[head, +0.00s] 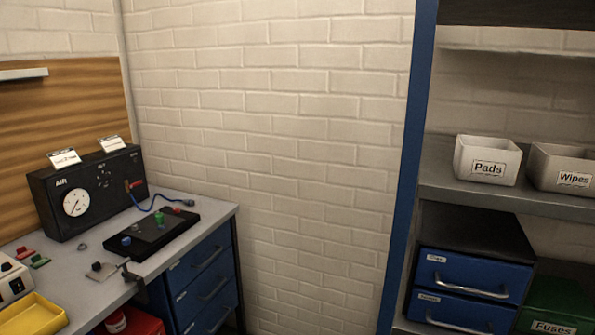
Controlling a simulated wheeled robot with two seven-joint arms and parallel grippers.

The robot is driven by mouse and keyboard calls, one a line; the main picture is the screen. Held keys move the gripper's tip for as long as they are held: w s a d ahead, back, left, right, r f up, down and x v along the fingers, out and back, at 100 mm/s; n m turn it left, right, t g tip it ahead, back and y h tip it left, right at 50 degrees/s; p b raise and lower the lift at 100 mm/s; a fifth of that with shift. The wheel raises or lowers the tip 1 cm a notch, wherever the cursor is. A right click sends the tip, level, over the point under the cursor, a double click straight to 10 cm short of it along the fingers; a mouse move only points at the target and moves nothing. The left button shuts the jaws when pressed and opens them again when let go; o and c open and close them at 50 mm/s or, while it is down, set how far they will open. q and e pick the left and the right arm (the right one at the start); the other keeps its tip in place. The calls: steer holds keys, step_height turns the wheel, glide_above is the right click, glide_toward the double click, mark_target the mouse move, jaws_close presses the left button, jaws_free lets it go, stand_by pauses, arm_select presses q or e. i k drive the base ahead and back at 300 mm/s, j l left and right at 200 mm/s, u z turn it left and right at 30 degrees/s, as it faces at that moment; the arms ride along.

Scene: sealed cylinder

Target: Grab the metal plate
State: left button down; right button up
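A small flat grey piece (101,271) lies on the workbench near its front edge; it may be the metal plate, but it is too small to be sure. A dark clamp-like part (130,275) sits just right of it at the bench edge. A small grey ring-like piece (82,246) lies behind it. Neither of my grippers shows in the head view.
The grey workbench (205,208) holds a black AIR gauge box (90,190), a black board with coloured knobs (155,232), and a yellow tray (32,316). Blue drawers (205,280) are below. At right, a shelf (455,190) holds Pads (487,160) and Wipes (565,168) bins.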

mark_target(99, 273)
steer(key=i+j, duration=0.15)
steer(key=i, duration=0.3)
steer(key=i+j, duration=0.1)
steer(key=i, duration=0.35)
steer(key=i+j, duration=0.15)
steer(key=i, duration=0.3)
steer(key=u, duration=1.65)
